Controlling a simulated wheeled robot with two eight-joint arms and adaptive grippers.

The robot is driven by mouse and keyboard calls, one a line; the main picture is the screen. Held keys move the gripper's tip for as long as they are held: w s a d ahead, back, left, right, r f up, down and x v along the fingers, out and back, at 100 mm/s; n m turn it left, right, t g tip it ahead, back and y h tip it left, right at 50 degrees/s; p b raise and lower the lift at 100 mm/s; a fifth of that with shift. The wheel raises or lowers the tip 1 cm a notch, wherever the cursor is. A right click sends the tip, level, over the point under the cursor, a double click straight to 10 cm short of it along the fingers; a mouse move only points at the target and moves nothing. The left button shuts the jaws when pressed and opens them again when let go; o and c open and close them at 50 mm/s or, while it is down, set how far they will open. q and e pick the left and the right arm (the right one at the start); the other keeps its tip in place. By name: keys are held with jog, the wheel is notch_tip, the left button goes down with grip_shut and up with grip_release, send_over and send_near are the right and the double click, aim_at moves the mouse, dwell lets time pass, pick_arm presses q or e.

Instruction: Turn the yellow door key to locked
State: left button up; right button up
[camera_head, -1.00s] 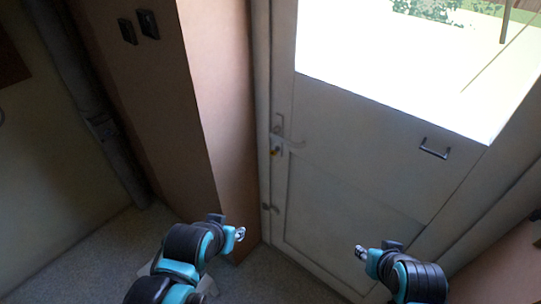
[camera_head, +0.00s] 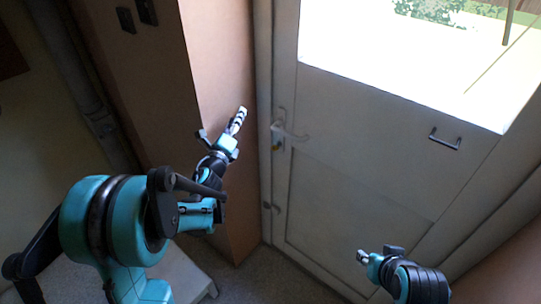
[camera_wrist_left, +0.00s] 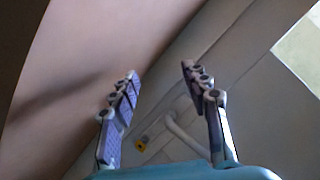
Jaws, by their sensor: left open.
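The yellow key (camera_head: 277,148) sits in the lock plate below the white lever handle (camera_head: 292,135) on the left side of the door (camera_head: 350,130). In the left wrist view the key (camera_wrist_left: 141,145) shows between my fingers, left of the handle (camera_wrist_left: 185,133). Whether it is turned is too small to tell. My left gripper (camera_head: 238,121) is raised in front of the brown wall, left of the key and apart from it. In the left wrist view its fingers (camera_wrist_left: 162,100) are spread and empty. My right gripper (camera_head: 362,257) is low at the right; its finger state is unclear.
The brown wall corner (camera_head: 215,100) stands close by my left gripper. A dark pull handle (camera_head: 445,138) is on the door's right part, below the bright window (camera_head: 400,50). Two dark switches (camera_head: 136,15) are on the wall. The space before the door's middle is clear.

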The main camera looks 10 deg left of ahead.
pick_arm(q)
jog(key=w+d+f+m+h, duration=0.25)
jog(key=f+m+h, duration=0.25)
jog(key=f+m, duration=0.35)
jog(key=m+g+h+b, duration=0.2)
jog(key=m+g+h, duration=0.15)
jog(key=m, duration=0.45)
send_near(276, 147)
jog(key=b+x, duration=0.1)
jog(key=x, duration=0.6)
jog(key=shift+n, duration=0.35)
jog(key=shift+a, duration=0.1)
grip_shut()
